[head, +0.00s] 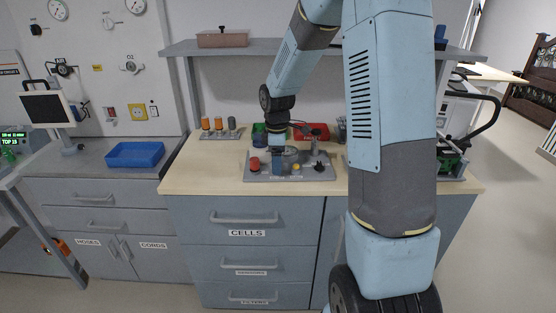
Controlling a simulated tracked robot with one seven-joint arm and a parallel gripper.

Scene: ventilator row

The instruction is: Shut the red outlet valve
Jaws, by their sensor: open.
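A grey panel (262,176) lies on the wooden bench top in the head view, with several small fittings on it. A red knob (254,163) stands at its left end; it looks like the red outlet valve, but its turned position is too small to tell. A yellow knob (297,167) and a black knob (319,167) are further right on the panel. My gripper (283,152) points down over the panel's back middle part, to the right of the red knob and apart from it. It is open; its fingers are small and partly blend with the fittings behind.
A red bin (313,131) and a green bin (259,136) stand behind the panel. Orange-topped cylinders (219,124) stand at back left. A shelf (205,48) runs above. A blue tray (135,154) sits on the left counter. The bench left of the panel is clear.

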